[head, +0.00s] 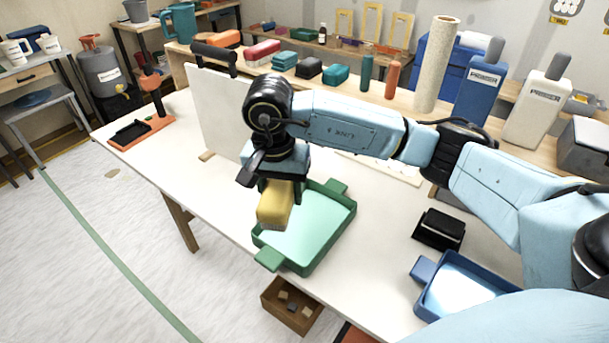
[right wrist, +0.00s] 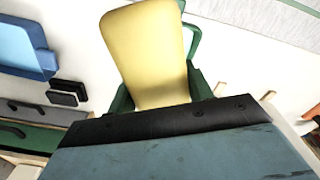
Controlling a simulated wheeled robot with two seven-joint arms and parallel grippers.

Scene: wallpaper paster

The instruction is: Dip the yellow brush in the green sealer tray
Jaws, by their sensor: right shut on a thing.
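The yellow brush (head: 274,205) hangs below my right gripper (head: 275,178), which is shut on it. In the head view the brush is in front of the left part of the green sealer tray (head: 338,232); whether it touches the pale sealer inside cannot be told. In the right wrist view the brush (right wrist: 148,55) fills the upper middle and hides most of the green tray (right wrist: 192,45) behind it. The tray lies on the white table with a tab handle at each end. My left gripper is not in view.
A white upright board (head: 222,110) stands left of my right arm. A blue tray (head: 462,284) and a black block (head: 438,229) lie to the right on the table (head: 385,262). A wooden box (head: 292,306) is below the table's front edge. Shelves with supplies line the back.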

